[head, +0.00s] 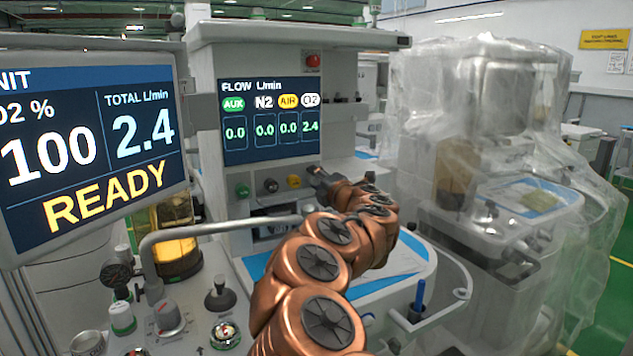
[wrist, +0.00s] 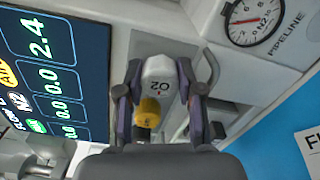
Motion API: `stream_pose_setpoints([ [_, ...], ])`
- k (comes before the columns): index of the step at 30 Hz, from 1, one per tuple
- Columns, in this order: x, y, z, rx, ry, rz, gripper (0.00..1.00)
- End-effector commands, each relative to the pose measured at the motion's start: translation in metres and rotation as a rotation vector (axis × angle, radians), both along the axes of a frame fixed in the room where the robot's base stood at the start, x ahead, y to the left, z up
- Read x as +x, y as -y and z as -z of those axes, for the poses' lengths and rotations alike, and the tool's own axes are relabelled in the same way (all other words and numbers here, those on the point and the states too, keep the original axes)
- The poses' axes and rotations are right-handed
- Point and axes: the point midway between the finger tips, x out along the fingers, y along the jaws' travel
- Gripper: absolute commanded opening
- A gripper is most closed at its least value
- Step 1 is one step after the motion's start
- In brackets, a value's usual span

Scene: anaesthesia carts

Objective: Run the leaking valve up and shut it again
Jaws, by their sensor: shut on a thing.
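The white O2 knob (wrist: 160,72) is between the two fingers of my gripper (wrist: 158,88), which is shut on it. In the head view my gripper (head: 318,175) reaches the right end of the knob row and hides the O2 knob. Left of it are the yellow knob (head: 293,181), a dark knob (head: 271,185) and the green knob (head: 242,190). The flow display (head: 270,120) reads 0.0 for AUX, N2 and AIR, and 2.4 for O2. The left monitor (head: 90,140) reads 100 O2 %, TOTAL 2.4 and READY.
A pipeline gauge (wrist: 254,20) sits on the panel near the gripper. A bent grey pipe (head: 215,230) runs below the knobs. A blue-edged tray (head: 425,270) lies beneath my arm. A plastic-covered cart (head: 500,150) stands at right.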

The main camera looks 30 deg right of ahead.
Motion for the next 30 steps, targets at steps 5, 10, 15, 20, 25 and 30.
stream_pose_setpoints([
  [5, 0.000, 0.000, 0.002, -0.003, -0.004, 0.000, 0.02],
  [10, 0.000, 0.000, 0.002, -0.002, -0.004, 0.000, 0.02],
  [15, 0.000, 0.000, 0.001, -0.001, -0.003, 0.000, 0.47],
  [20, 0.000, 0.000, 0.001, -0.001, -0.002, 0.000, 0.47],
  [25, -0.003, 0.000, 0.000, -0.001, -0.001, 0.000, 0.47],
  [30, -0.015, -0.002, -0.001, -0.003, 0.000, 0.000, 0.47],
])
